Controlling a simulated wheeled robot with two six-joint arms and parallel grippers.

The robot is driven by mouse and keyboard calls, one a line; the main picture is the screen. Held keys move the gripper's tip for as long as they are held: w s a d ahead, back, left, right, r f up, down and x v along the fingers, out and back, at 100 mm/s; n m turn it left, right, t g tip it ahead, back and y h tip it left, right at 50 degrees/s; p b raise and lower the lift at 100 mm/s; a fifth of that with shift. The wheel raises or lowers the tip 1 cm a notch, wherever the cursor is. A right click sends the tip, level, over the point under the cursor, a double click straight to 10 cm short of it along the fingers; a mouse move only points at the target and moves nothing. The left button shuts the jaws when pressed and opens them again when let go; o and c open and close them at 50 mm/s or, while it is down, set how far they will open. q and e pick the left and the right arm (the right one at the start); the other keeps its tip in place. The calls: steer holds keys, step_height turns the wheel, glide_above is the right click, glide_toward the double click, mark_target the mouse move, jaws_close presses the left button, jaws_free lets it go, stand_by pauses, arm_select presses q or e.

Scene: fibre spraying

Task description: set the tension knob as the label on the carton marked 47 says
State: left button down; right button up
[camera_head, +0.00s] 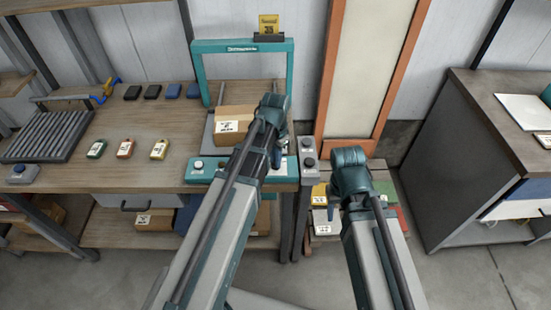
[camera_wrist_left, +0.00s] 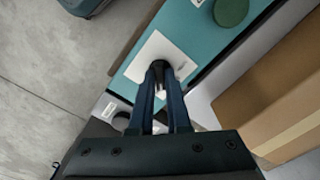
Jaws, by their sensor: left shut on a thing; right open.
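The strapping machine has a teal arch (camera_head: 204,75) and a teal front panel (camera_head: 229,178). A brown carton (camera_head: 236,112) with a white label sits under the arch; its print is too small to read. It also shows at the right in the left wrist view (camera_wrist_left: 275,90). In that view my left gripper (camera_wrist_left: 160,70) is shut on a small dark knob (camera_wrist_left: 182,68) on a white plate (camera_wrist_left: 150,53) of the panel. The knob's pointer and scale are not readable. My right gripper (camera_head: 346,185) is open, right of the machine; its fingertips are mostly hidden.
A green round button (camera_wrist_left: 231,11) is beside the plate. Left of the machine, the wooden bench (camera_head: 110,170) holds several small labelled devices and a roller conveyor (camera_head: 48,136). A grey post with buttons (camera_head: 308,155) stands right of the panel. A dark cabinet (camera_head: 455,140) is far right.

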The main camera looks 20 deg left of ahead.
arm_select(q)
steer(key=c, duration=0.9)
jaws_free()
steer(key=shift+r, duration=0.1)
step_height(320, 180, up, 14)
steer(key=p, duration=1.4)
steer(key=shift+f, duration=0.2)
steer(key=s+d+f+b, duration=0.1)
steer(key=s+d, duration=0.2)
steer(key=s, duration=0.2)
steer(key=s+d+f+n+y+b, duration=0.1)
steer(key=s+d+f+b, duration=0.1)
steer(key=s+d, duration=0.2)
steer(key=s+d+f+n+b, duration=0.1)
steer(key=s+d+b, duration=0.1)
steer(key=s, duration=0.3)
steer(key=shift+s+d+f, duration=0.4)
steer(key=shift+d, duration=0.3)
